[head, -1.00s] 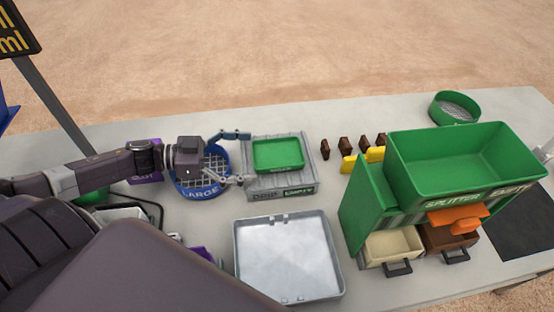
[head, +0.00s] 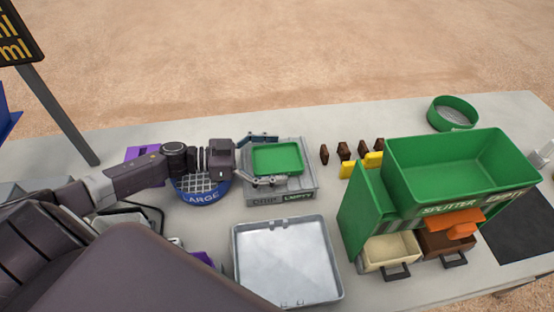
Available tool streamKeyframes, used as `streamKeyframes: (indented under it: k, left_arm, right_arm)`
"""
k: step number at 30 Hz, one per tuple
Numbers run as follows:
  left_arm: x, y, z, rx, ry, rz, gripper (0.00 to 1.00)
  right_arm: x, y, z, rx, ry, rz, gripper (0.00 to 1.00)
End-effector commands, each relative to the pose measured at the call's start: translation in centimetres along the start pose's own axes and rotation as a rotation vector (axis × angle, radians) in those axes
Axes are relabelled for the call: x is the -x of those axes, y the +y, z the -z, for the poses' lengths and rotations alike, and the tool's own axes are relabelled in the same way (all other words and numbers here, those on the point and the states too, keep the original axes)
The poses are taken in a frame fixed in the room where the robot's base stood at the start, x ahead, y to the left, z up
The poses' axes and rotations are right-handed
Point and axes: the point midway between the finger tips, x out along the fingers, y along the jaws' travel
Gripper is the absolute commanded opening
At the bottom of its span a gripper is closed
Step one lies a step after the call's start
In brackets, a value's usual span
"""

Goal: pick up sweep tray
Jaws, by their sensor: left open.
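A small green tray (head: 277,158) lies on a grey box (head: 308,187) whose front label reads EMPTY. My left gripper (head: 279,159) is open, with one finger along the far side of the green tray and the other along its near side. I cannot tell whether the fingers touch it. A larger square grey metal tray (head: 287,262) lies flat and empty on the table, nearer to me. No frame shows which of the two is called the sweep tray. My right gripper is out of view.
A blue sieve marked LARGE (head: 203,194) sits under my left wrist. A green splitter (head: 455,175) with pull-out pans (head: 388,251) stands at the right. Several small brown blocks (head: 343,150) and a round green sieve (head: 452,112) are at the back.

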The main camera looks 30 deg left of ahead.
Motion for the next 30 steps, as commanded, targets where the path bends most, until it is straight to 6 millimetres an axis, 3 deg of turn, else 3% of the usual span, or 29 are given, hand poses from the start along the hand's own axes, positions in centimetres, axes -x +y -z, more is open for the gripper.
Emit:
streamKeyframes:
  k: [2,14,23,30]
  left_arm:
    - [0.0,0.0,0.0,0.000,0.000,0.000,0.92]
    - [0.1,0.0,0.0,0.000,0.000,0.000,0.48]
    - [0.1,0.0,0.2,-0.001,0.000,0.000,0.46]
    - [0.5,0.0,2.4,-0.004,-0.001,-0.002,0.46]
  right_arm:
    - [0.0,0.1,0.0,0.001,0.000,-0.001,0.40]
    - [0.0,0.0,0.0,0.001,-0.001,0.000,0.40]
    - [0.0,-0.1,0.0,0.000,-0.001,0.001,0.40]
    - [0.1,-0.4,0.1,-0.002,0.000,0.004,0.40]
